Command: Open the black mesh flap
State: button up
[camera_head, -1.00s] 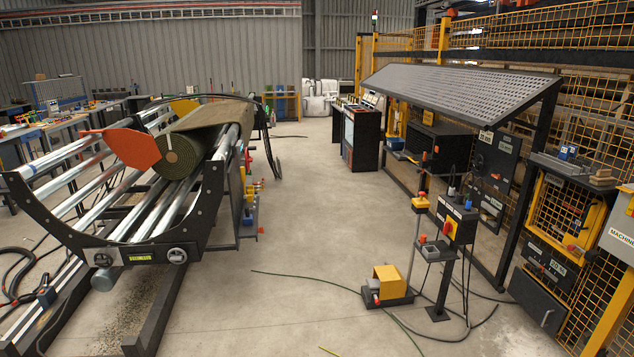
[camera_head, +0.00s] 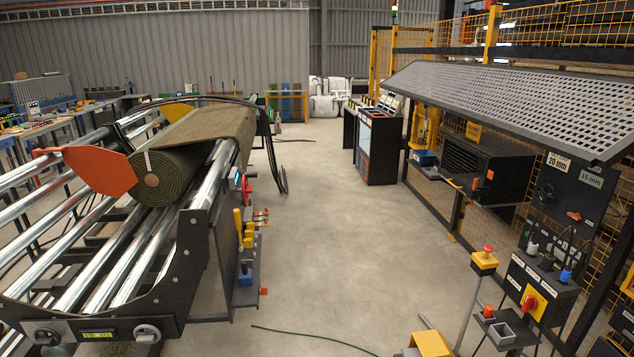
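A large dark perforated panel (camera_head: 520,100) slopes like an awning on the right, held high on a black frame. It is the only dark mesh panel I can make out, and I cannot tell for certain that it is the black mesh flap. Its near right end runs out of the picture. I see no handle or latch on it. My gripper is not in view.
A roller stand (camera_head: 190,262) with a green turf roll (camera_head: 165,175) and an orange plate (camera_head: 100,170) fills the left. A control box (camera_head: 538,285) and a red-button post (camera_head: 484,262) stand at lower right. The concrete floor (camera_head: 345,235) between is mostly clear.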

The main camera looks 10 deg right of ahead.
aim_at(456, 182)
jog(key=i+u, duration=0.15)
jog(key=i, duration=1.95)
jog(key=i+l+z, duration=0.1)
jog(key=i+z, duration=0.8)
jog(key=i, duration=0.15)
jog(key=i+j+z, duration=0.3)
jog(key=i+z, duration=0.15)
jog(key=i+j+z, duration=1.45)
jog(key=j+z, duration=0.3)
